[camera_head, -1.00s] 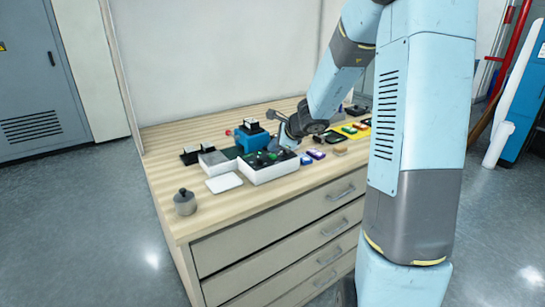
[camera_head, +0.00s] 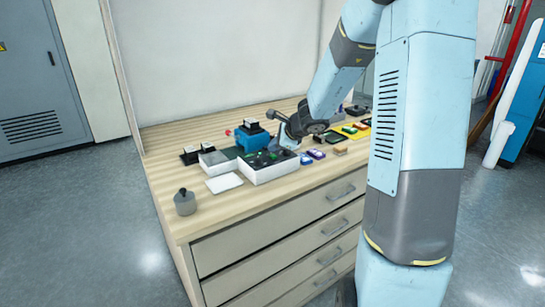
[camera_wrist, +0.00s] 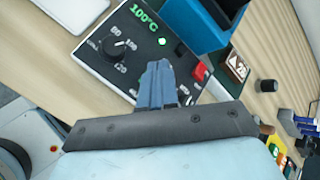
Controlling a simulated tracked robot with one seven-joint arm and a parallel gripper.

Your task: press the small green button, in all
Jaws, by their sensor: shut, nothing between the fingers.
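A white control box with a black top (camera_head: 262,171) stands on the bench. In the wrist view its black panel (camera_wrist: 92,58) shows a green 100°C readout, a black knob (camera_wrist: 113,49) with a scale, and a red switch (camera_wrist: 200,74). A small round green button or lamp (camera_wrist: 162,41) glows beyond my fingertips; I cannot tell which it is. My gripper (camera_wrist: 156,66) is shut and empty over the panel, its tips just short of the green spot in the picture. In the head view my gripper (camera_head: 288,143) is over the box; contact cannot be told.
A blue machine (camera_head: 252,138) stands just behind the box. A white pad (camera_head: 224,183) and a grey weight with a knob (camera_head: 185,202) lie to the left. Small coloured items, including a purple one (camera_head: 315,153), lie to the right.

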